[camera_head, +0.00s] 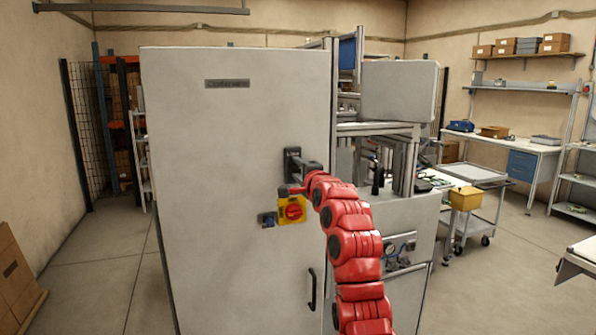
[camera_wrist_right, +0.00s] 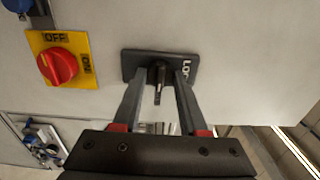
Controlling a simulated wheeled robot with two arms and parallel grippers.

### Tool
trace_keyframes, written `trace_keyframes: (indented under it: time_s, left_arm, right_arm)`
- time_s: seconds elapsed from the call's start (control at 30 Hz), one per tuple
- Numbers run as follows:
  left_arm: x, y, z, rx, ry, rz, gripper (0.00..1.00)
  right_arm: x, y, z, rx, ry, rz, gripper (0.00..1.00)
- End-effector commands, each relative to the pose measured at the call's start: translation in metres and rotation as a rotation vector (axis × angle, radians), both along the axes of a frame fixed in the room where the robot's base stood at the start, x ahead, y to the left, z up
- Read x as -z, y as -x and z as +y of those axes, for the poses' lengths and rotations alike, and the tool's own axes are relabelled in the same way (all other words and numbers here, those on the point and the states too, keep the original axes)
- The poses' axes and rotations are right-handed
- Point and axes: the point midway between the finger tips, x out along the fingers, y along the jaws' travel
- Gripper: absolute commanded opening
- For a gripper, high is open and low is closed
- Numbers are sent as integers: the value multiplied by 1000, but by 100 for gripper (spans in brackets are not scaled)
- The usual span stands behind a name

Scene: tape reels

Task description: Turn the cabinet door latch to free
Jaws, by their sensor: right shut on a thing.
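The grey cabinet door (camera_head: 230,130) faces me in the head view. Its latch is a dark plate (camera_head: 290,163) with a small black lever (camera_wrist_right: 158,82), clear in the right wrist view. Part of the plate's white lettering, "LO", shows beside a finger; the rest is hidden. My right gripper (camera_head: 303,167) is at the latch, and the wrist view shows its two fingers (camera_wrist_right: 159,76) shut on the lever from both sides. In the head view the gripper and red arm partly cover the latch. My left gripper is not in view.
A yellow panel with a red rotary switch (camera_head: 292,210) sits just below the latch, close to my right arm. A dark handle (camera_head: 312,289) is lower on the door. A machine frame (camera_head: 400,70) stands to the right. Open floor (camera_head: 105,270) lies left of the cabinet.

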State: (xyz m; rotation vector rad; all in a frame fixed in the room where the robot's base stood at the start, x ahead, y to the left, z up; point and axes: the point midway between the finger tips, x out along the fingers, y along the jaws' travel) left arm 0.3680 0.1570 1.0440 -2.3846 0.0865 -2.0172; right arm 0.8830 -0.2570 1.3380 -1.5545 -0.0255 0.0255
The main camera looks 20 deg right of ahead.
Motion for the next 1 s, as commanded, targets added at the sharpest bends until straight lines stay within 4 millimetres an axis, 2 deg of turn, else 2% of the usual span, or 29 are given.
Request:
trace_keyframes:
  time_s: [0.07, 0.1, 0.27, 0.67, 0.87, 1.0]
  left_arm:
    - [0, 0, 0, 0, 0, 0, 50]
    - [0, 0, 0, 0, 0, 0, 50]
    - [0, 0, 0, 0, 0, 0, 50]
    - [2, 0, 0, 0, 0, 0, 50]
    - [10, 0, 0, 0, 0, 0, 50]
    - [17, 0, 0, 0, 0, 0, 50]
  right_arm:
    - [1, 0, 0, 0, 0, 3, 0]
    - [1, 0, 0, 0, 0, 3, 44]
    - [1, 0, 0, 0, 0, 2, 72]
    - [0, 4, -1, 0, 1, -2, 72]
    - [3, 26, -2, 1, 2, -2, 72]
    - [2, 51, -3, 1, 2, -5, 72]
